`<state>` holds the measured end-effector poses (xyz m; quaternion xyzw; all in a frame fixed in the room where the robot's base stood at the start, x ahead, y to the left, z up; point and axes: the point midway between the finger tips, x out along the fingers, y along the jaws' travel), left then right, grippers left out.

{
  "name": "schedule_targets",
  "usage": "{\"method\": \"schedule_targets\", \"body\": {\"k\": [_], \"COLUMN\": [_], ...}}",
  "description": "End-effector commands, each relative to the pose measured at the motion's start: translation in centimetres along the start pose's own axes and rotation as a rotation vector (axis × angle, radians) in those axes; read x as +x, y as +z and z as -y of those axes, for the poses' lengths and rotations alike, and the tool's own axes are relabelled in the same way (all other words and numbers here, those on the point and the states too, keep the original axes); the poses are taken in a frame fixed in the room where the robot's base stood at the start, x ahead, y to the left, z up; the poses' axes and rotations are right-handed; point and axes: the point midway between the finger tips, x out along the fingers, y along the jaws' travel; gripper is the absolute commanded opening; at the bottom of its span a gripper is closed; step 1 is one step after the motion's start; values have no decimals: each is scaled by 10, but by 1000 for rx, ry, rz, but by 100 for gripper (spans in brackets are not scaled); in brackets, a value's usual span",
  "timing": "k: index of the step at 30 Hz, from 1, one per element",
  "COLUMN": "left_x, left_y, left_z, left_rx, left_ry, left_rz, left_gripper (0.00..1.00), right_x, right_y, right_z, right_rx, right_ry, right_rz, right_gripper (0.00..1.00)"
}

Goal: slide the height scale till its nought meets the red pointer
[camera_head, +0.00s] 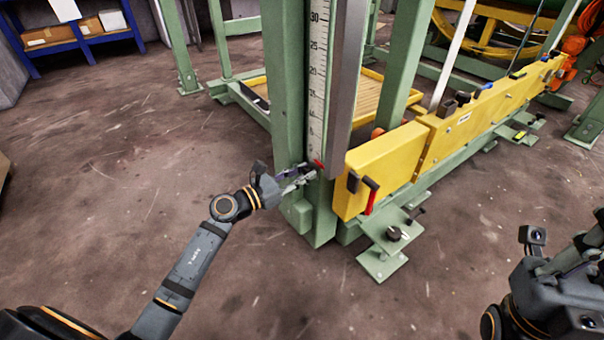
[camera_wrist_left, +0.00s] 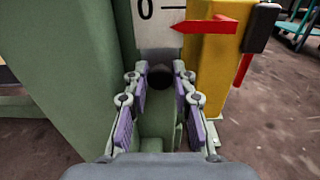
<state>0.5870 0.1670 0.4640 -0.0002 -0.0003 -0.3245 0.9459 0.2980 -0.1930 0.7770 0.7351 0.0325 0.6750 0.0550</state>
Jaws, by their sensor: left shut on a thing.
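The white height scale (camera_head: 318,75) runs up the green post, with numbers rising to 30 near the top. In the left wrist view its lower end (camera_wrist_left: 150,33) shows the nought and its line a little above the tip of the red pointer (camera_wrist_left: 205,25). The red pointer also shows in the head view (camera_head: 318,165) at the scale's foot. My left gripper (camera_head: 308,174) is shut on the black knob (camera_wrist_left: 160,77) just below the scale; the fingers stand on either side of it. My right gripper (camera_head: 562,262) is at the right edge, away from the post, its fingers unclear.
A grey bar (camera_head: 347,80) stands right beside the scale. A yellow beam (camera_head: 470,125) with a red handle (camera_head: 371,195) extends to the right. A green foot plate with a dark knob (camera_head: 393,233) juts forward. The floor (camera_head: 110,190) at left is clear.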

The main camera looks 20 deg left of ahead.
Motion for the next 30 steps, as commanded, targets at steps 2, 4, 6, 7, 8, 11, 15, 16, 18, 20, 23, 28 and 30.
{"method": "schedule_targets", "body": {"k": [2,4,6,7,8,11,15,16,18,20,23,28,30], "left_x": [0,0,0,0,0,0,0,0,0,0,0,-3,-12], "left_y": [0,-2,-10,-14,-18,-17,-16,-16,-16,-16,-16,-16,-18], "left_z": [0,0,0,0,0,0,0,0,0,0,0,0,-1], "left_rx": [0,-1,-1,-1,-1,-1,0,0,0,0,0,1,1], "left_ry": [-1,-2,-2,-2,-2,-3,-2,-2,-2,-2,-2,-2,-1], "left_rz": [-1,-1,-2,-2,-2,-1,-1,-1,-1,-1,-1,-2,-5], "left_gripper": [0,0,0,0,0,0,0,0,34,34,34,34,34], "right_x": [0,-2,-8,-10,-13,-12,-11,-11,-11,-10,-10,-10,-10], "right_y": [0,0,0,1,1,2,2,2,2,2,2,1,1], "right_z": [0,0,1,2,2,3,3,3,3,3,3,2,2], "right_rx": [0,0,-1,-2,-3,-5,-5,-5,-5,-4,-4,-5,-5], "right_ry": [0,0,-1,-3,-4,-8,-7,-7,-7,-6,-6,-2,-2], "right_rz": [0,0,0,0,0,4,4,4,4,3,3,-1,0], "right_gripper": [0,0,0,0,0,0,0,0,0,0,0,0,0]}}
